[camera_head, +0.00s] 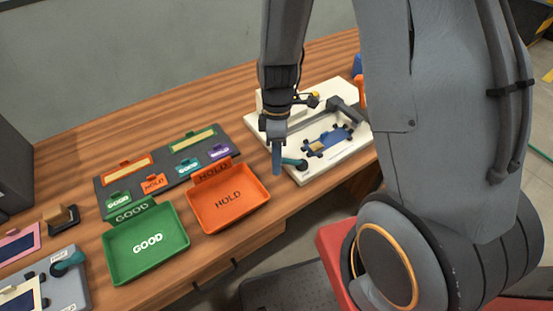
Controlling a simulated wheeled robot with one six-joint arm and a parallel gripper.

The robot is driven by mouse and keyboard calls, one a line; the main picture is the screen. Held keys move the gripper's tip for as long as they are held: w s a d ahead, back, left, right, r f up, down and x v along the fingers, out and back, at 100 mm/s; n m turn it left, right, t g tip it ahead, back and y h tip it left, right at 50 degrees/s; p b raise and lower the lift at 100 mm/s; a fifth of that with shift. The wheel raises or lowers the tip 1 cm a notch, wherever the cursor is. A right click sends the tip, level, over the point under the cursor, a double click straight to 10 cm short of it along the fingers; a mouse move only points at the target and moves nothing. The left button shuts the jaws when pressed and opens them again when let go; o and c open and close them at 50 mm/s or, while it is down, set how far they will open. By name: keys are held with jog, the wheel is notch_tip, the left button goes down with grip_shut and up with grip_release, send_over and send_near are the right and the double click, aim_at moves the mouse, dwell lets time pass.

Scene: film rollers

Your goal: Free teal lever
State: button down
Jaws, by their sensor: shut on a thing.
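A teal lever (296,163) sits at the near left corner of a white fixture board (345,158) on the right part of the wooden table. My gripper (277,165) points down at the lever's left end, and its fingers are shut on it. The fingers hide that end of the lever. A blue part (332,139) with dark pieces around it lies on the board, right of the lever. Another teal lever (70,262) sits on a grey fixture at the lower left, away from my gripper.
An orange HOLD tray (243,217) and a green GOOD tray (119,261) stand left of my gripper, both empty. A dark rack (228,131) with coloured labels lies behind them. A small stamp-like block (62,214) stands at the left. A wall bounds the table's back.

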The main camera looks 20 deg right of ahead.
jog(key=c, duration=1.5)
grip_release()
jog(key=shift+w+d+r+b, duration=0.1)
jog(key=shift+w+r+b, duration=0.1)
jog(key=shift+r, duration=1.05)
jog(key=shift+w+d+r+b, duration=0.1)
jog(key=shift+w+r+b, duration=0.15)
jog(key=shift+r, duration=1.05)
jog(key=shift+w+d+r+b, duration=0.1)
jog(key=shift+w+r+b, duration=0.1)
jog(key=shift+r, duration=1.05)
jog(key=shift+s+d+r+m, duration=0.2)
jog(key=shift+r+m, duration=0.2)
jog(key=shift+m, duration=0.3)
jog(key=s+d+r+m+t, duration=0.1)
jog(key=m, duration=0.3)
jog(key=s+d+r+m+t, duration=0.1)
jog(key=s+r+m, duration=0.1)
jog(key=m, duration=0.2)
jog(key=s+d+r+m+t, duration=0.1)
jog(key=s+d+r+m, duration=0.1)
jog(key=m, duration=0.3)
jog(key=shift+h, duration=0.3)
